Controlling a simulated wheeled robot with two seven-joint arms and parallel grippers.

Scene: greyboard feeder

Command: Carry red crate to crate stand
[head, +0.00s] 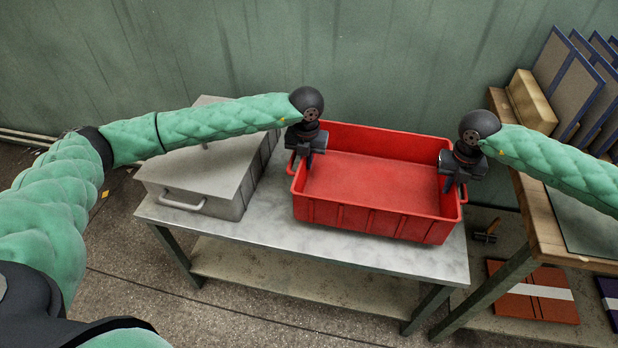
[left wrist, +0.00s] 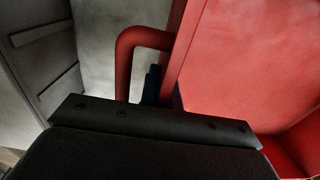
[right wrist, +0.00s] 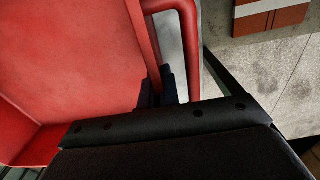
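The red crate (head: 375,183) is an open, empty bin with a loop handle at each end. It appears to rest upright on the grey-topped table (head: 250,238). My left gripper (head: 304,163) points down at the crate's left end; in the left wrist view a dark fingertip sits between the red handle (left wrist: 124,65) and the end wall. My right gripper (head: 453,186) is placed likewise at the right end, beside the handle (right wrist: 187,45). The far fingers are mostly hidden, so I cannot tell whether either gripper is clamped. I cannot identify which furniture is the crate stand.
A grey metal box (head: 205,175) with a front handle stands close left of the crate. A wooden bench (head: 540,228) with upright boards (head: 570,85) is at the right. Orange packs (head: 530,291) lie low beneath it. A green wall (head: 400,60) closes off the back.

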